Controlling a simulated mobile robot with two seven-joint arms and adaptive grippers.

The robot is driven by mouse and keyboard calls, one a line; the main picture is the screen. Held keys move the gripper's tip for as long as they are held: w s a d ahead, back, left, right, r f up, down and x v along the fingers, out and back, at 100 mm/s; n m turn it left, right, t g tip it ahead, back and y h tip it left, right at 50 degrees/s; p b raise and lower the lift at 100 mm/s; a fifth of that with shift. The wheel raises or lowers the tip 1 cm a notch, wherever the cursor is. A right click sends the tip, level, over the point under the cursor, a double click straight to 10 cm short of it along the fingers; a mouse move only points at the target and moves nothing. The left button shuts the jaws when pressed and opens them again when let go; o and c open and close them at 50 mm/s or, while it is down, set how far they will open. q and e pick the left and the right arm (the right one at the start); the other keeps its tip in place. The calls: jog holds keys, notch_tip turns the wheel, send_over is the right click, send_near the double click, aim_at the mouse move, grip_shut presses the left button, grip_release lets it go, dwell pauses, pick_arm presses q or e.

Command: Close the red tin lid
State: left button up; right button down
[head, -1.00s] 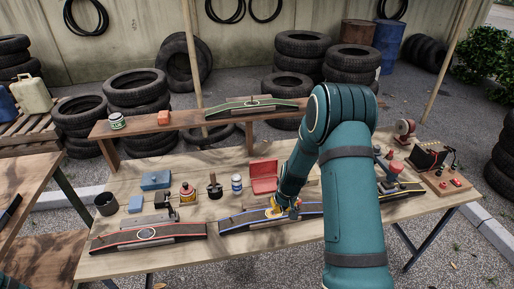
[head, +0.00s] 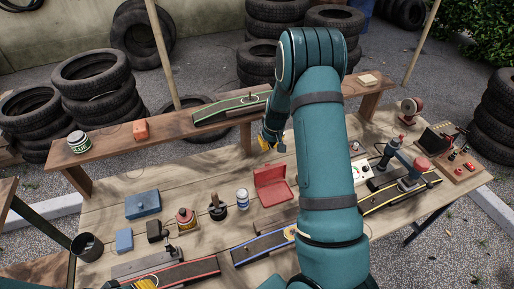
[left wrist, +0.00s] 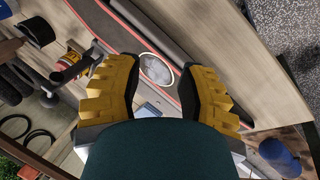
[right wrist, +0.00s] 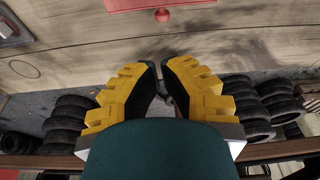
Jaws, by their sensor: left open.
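The red tin (head: 277,196) sits on the workbench near the middle in the head view. Its lid (head: 270,175) stands up open at the back. My right gripper (head: 268,146) is above the bench behind the lid, apart from it. In the right wrist view its yellow fingers (right wrist: 160,66) are close together with a narrow gap and nothing held. A red part (right wrist: 160,4) with a small knob shows at the top edge there. My left gripper (head: 147,283) shows at the bottom edge of the head view. Its fingers (left wrist: 162,68) are apart and empty in the left wrist view.
A blue-edged board (head: 262,245) lies in front, and a red-edged board (head: 190,272) lies left of that. The raised shelf (head: 170,135) runs behind. My right arm hides the bench right of the tin.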

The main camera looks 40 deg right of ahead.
aim_at(269, 173)
jog(key=x, duration=1)
jog(key=shift+s, duration=0.1)
